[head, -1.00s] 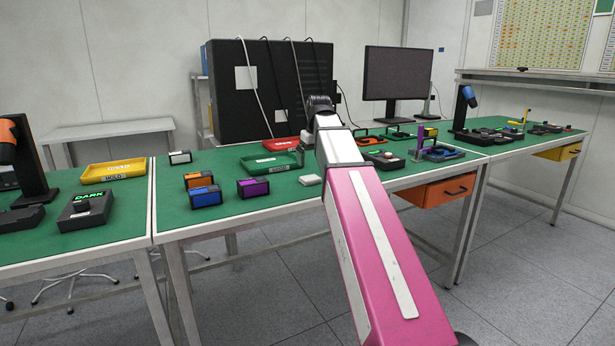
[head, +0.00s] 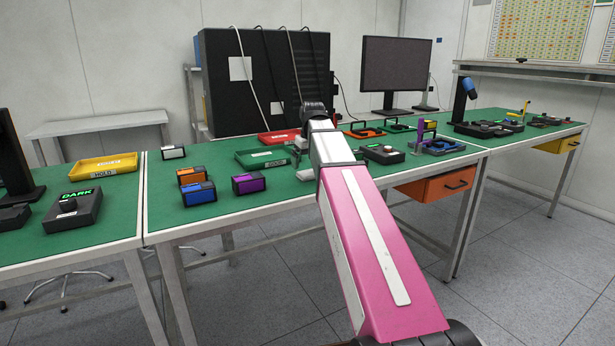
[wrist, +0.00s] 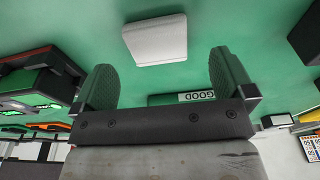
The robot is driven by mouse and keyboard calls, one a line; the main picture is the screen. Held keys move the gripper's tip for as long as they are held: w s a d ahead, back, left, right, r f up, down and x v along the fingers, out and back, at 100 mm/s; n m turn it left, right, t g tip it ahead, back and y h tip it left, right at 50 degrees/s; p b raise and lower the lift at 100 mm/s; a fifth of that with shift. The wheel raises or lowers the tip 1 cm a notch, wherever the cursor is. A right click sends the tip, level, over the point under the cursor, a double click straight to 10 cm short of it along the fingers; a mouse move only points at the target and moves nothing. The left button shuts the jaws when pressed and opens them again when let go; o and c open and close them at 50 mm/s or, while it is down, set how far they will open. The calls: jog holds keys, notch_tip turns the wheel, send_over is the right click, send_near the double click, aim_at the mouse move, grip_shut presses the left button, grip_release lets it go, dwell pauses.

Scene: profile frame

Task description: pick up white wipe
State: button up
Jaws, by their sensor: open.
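The white wipe (wrist: 155,41) is a flat, pale, roughly square pad lying on the green table top in the wrist view. My gripper (wrist: 166,82) is open and empty, with one green ribbed finger on each side of the picture. The wipe lies beyond the fingertips, roughly in line with the gap and slightly left of its middle. It is not between the fingers.
A green tray labelled GOOD (head: 240,158) stands behind, with a red tray (head: 277,136) beyond it. Purple (head: 249,184) and blue (head: 199,194) boxes stand to the left. A dark device with a round knob (head: 382,154) stands to the right. Green surface is bare around the wipe.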

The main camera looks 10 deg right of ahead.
aim_at(308, 172)
jog(key=shift+w+f, duration=0.2)
jog(key=shift+f, duration=0.55)
jog(key=shift+w+f, duration=0.2)
jog(key=shift+f, duration=0.5)
jog(key=shift+w+f, duration=0.2)
jog(key=shift+f, duration=0.55)
jog(key=c, duration=0.9)
jog(key=shift+r, duration=0.15)
jog(key=shift+r, duration=0.6)
notch_tip(308, 172, up, 3)
jog(key=shift+w+f, duration=0.1)
jog(key=shift+f, duration=0.05)
jog(key=s+a+r, duration=0.2)
jog(key=a, duration=0.1)
jog(key=s+a+r, duration=0.2)
jog(key=s+a, duration=0.1)
jog(key=s+a+r, duration=0.2)
jog(key=a, duration=0.1)
jog(key=shift+s+r, duration=0.3)
jog(key=shift+r, duration=0.1)
